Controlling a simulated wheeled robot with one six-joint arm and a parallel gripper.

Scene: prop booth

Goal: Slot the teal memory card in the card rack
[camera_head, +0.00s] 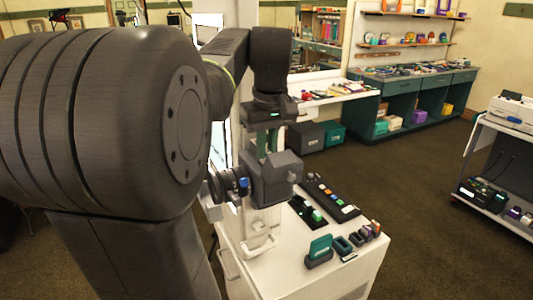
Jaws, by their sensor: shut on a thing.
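My gripper (267,145) points down above the left side of a white cabinet. Two greenish upright strips show below its dark body. They look like its fingers. A grey box-shaped device hides the tips. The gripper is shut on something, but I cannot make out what. A dark rack (328,195) with several coloured pieces lies on the cabinet top, to the right of and below the gripper. A teal upright piece (320,246) stands in a dark base near the front. I cannot tell whether it is the memory card.
The grey device (276,178), with a blue ring on its left, stands close under my gripper. Several small dark holders (357,240) line the front right of the white cabinet (285,270). A grey cart (505,165) stands at far right. Open carpet lies between.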

